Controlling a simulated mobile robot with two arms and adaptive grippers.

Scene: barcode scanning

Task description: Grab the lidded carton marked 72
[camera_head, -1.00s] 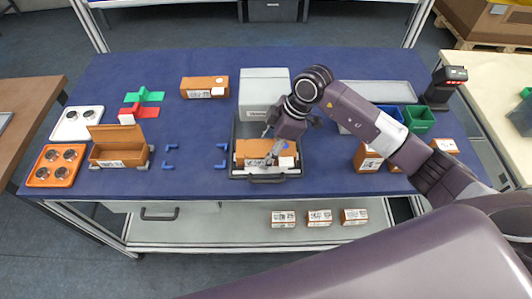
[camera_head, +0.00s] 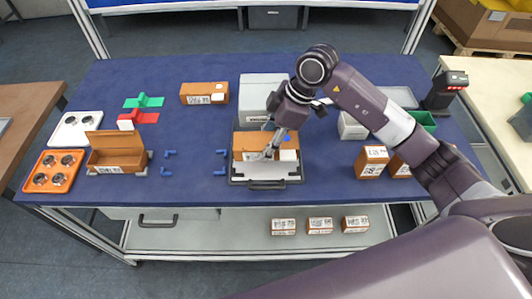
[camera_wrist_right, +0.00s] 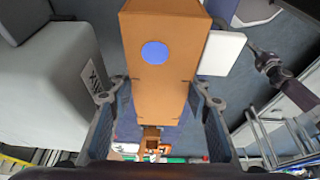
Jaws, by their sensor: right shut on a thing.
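A brown carton (camera_head: 250,142) with a printed label on its front and a white piece at its right end is at the dark-framed tray (camera_head: 265,184) in the table's middle. My right gripper (camera_head: 273,148) is shut on this carton from above. In the right wrist view, the carton (camera_wrist_right: 160,85) with a blue dot sits between the two fingers of the gripper (camera_wrist_right: 160,101). It appears to be raised a little over the tray. I cannot read its number. My left gripper is not in view.
A grey box (camera_head: 262,88) stands just behind the carton. An open brown box (camera_head: 117,152) and an orange tray (camera_head: 54,171) are at the left. Another carton (camera_head: 204,92) lies behind. Labelled cartons (camera_head: 371,161) stand at the right. Several small cartons (camera_head: 320,225) are on the lower shelf.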

